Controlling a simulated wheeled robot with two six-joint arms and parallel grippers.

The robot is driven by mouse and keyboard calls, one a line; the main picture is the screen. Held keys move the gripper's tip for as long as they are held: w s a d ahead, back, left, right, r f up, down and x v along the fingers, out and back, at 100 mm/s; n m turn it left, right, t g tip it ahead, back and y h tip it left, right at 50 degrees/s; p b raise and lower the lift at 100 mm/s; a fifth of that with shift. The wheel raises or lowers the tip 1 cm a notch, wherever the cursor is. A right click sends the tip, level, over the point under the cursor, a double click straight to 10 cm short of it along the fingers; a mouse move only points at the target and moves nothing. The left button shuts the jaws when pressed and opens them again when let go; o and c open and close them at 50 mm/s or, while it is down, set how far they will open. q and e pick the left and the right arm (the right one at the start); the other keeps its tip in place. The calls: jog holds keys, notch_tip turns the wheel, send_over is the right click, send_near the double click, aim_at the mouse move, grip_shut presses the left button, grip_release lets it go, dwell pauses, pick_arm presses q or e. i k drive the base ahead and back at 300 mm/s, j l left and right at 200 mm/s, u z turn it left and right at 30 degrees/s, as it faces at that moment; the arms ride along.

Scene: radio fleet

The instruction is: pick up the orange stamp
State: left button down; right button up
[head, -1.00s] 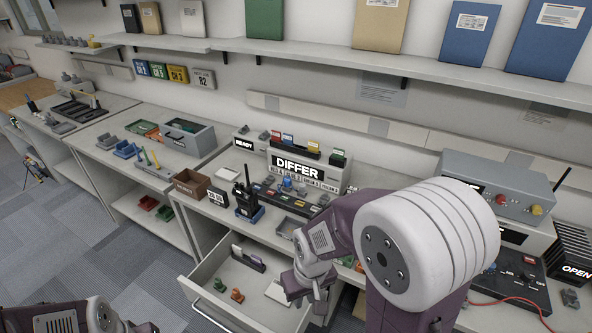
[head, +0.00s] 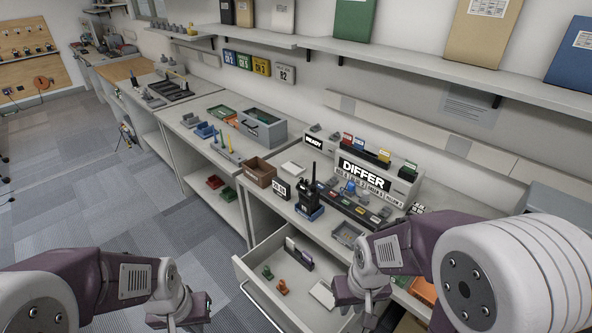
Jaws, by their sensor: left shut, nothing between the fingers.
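A small orange stamp (head: 283,287) stands in the open drawer (head: 262,297), near its left front part. A small green stamp (head: 267,272) stands just behind it and to the left. My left gripper (head: 182,319) is shut and empty, in front of the drawer and to its left, apart from the stamps. My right gripper (head: 362,306) is over the right part of the drawer, apart from the orange stamp. Whether its fingers are open is too small to tell.
The drawer also holds a dark holder with cards (head: 298,254) and a pale flat pad (head: 322,294). Above it, a black radio (head: 309,195), a brown box (head: 260,172) and a DIFFER rack (head: 370,177) crowd the counter.

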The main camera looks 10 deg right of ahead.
aim_at(281, 287)
jog(key=i+j, duration=0.15)
jog(key=j, duration=0.2)
jog(key=i+j, duration=0.15)
jog(key=j, duration=0.25)
jog(key=i+j+z, duration=0.1)
jog(key=j, duration=0.25)
jog(key=i, duration=0.1)
